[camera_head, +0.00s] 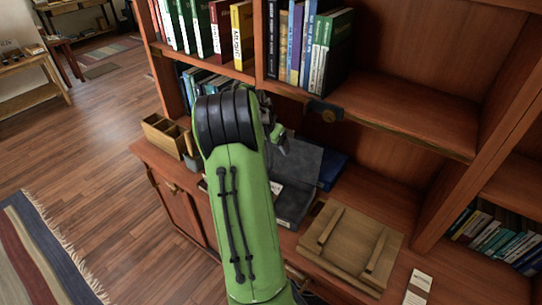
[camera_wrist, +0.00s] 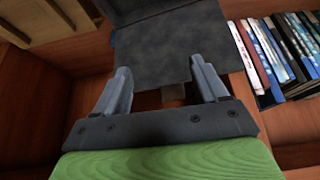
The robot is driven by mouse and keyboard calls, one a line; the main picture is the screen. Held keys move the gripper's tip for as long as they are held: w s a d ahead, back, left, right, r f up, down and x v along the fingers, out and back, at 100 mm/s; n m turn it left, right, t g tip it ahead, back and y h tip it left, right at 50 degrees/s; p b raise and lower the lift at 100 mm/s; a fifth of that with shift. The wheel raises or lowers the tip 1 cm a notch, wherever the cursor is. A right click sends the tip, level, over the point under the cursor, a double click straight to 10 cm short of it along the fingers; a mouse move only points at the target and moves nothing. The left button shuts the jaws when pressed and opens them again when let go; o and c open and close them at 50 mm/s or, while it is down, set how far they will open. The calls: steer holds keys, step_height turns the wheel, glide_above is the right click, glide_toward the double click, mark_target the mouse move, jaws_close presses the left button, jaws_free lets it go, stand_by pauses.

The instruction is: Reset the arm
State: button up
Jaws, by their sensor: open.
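My gripper (camera_wrist: 160,90) is open in the wrist view, its two grey fingers apart with nothing between them. A dark grey, flat-sided box-like object (camera_wrist: 172,45) shows just beyond the fingertips; I cannot tell whether they touch it. In the head view my green arm reaches toward the bookcase and hides much of the counter's middle. The gripper's end (camera_head: 281,141) shows only partly there, beside the dark grey object (camera_head: 297,167) on the counter.
Books stand on the upper shelf (camera_head: 395,105) above the counter. A wooden board with two bars (camera_head: 350,245) lies at the right, near a white card (camera_head: 418,289). A wooden divided box (camera_head: 165,135) stands at the left. A blue item (camera_head: 332,170) lies behind.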

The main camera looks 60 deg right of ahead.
steer(key=shift+w+a+r, duration=0.1)
steer(key=shift+a, duration=0.9)
